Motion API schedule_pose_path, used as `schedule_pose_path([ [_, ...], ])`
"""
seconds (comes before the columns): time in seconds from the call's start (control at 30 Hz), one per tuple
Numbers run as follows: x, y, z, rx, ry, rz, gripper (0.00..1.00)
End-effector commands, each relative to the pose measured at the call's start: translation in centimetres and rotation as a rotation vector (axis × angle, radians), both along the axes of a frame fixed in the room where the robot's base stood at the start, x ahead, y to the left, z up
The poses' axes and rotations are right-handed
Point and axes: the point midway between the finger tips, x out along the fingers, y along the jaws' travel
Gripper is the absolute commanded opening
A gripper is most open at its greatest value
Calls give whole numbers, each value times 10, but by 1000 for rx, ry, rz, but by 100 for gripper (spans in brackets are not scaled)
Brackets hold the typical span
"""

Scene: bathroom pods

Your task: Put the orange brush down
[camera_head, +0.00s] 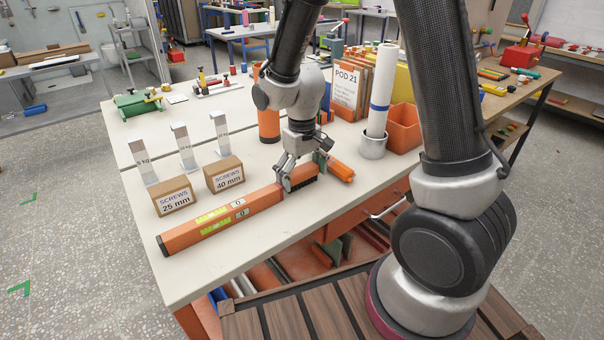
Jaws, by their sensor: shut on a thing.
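The orange brush (303,177) shows as a short orange strip with black bristles beneath it, at my gripper over the white worktop (215,268). My gripper (288,183) points down and is shut on the brush, its fingers hiding part of it. The bristles face down, close to the worktop; I cannot tell whether they touch it. The brush is at the right end of a long orange spirit level (205,229); I cannot tell whether the two touch.
An orange-handled tool (341,173) with a grey-green part lies just right of the brush. Two screw boxes (175,196) (225,175) stand left. A paper roll (382,90) and an orange bin (403,128) stand behind right. The front worktop strip is clear.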

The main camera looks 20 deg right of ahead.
Motion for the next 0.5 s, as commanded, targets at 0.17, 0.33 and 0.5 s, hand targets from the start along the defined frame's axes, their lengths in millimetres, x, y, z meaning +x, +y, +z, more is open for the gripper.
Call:
schedule_pose_path([
  [0.17, 0, 0, -1, 0, 1, 0, 100],
  [0.33, 0, 0, -1, 0, 1, 0, 100],
  [0.5, 0, 0, 6, 1, -2, 0, 100],
])
